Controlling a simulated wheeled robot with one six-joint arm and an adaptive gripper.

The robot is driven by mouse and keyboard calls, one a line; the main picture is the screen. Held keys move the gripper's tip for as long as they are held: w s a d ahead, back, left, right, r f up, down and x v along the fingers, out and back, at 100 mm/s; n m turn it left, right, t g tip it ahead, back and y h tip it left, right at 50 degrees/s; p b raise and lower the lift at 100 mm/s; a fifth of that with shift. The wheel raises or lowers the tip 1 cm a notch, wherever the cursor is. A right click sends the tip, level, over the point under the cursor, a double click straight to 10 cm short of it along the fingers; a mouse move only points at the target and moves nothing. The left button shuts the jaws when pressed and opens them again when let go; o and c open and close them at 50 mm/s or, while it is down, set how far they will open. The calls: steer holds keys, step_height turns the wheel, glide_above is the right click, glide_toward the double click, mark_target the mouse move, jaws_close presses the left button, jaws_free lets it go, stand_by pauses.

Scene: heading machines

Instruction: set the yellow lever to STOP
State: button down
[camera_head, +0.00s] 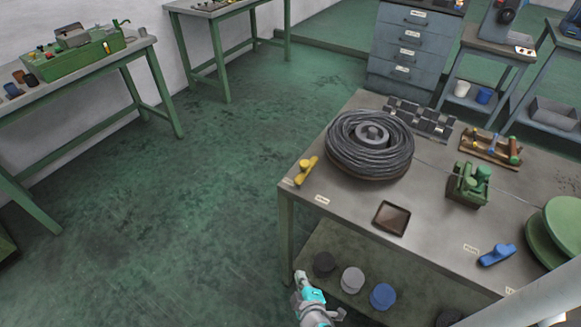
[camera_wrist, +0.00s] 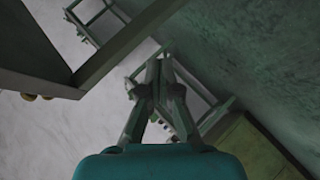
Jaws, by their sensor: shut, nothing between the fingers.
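The yellow lever (camera_head: 305,170) sits at the left corner of the grey table (camera_head: 345,225), its knob end pointing up and away in the picture. A small white label (camera_head: 322,199) lies near it, too small to read, so I cannot tell which setting the lever is at. My gripper (camera_head: 299,277) is below the lever in the head view, apart from it, beside the table's front left leg. In the wrist view its fingers (camera_wrist: 160,70) are together and empty. The lever does not show in the wrist view.
A coil of dark cable (camera_head: 370,145), a brown tray (camera_head: 391,218), a green machine part (camera_head: 468,185) and a blue lever (camera_head: 497,255) stand on the table. Several round discs (camera_head: 383,296) lie on its lower shelf. The green floor (camera_head: 190,220) to the left is clear.

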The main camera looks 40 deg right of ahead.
mark_target(307, 166)
steer(key=w+d+r+h, duration=0.2)
steer(key=w+r+h, duration=0.2)
steer(key=w, duration=0.6)
steer(key=w+a+r+m+g+h, duration=0.1)
steer(key=w+r+m+g+h, duration=0.1)
steer(key=w+r, duration=0.4)
steer(key=w+a+r+m+g+h, duration=0.1)
steer(key=w+r+m+g+h, duration=0.2)
steer(key=r, duration=1)
steer(key=w+h, duration=0.3)
steer(key=shift+g, duration=0.4)
steer(key=shift+d, duration=0.1)
steer(key=d, duration=1)
steer(key=shift+w+d+f, duration=0.25)
steer(key=shift+d+f, duration=0.15)
steer(key=shift+s+d+f, duration=0.1)
steer(key=shift+s+d, duration=0.25)
steer(key=shift+s, duration=0.2)
steer(key=shift+s+t, duration=0.1)
steer(key=shift+t, duration=0.2)
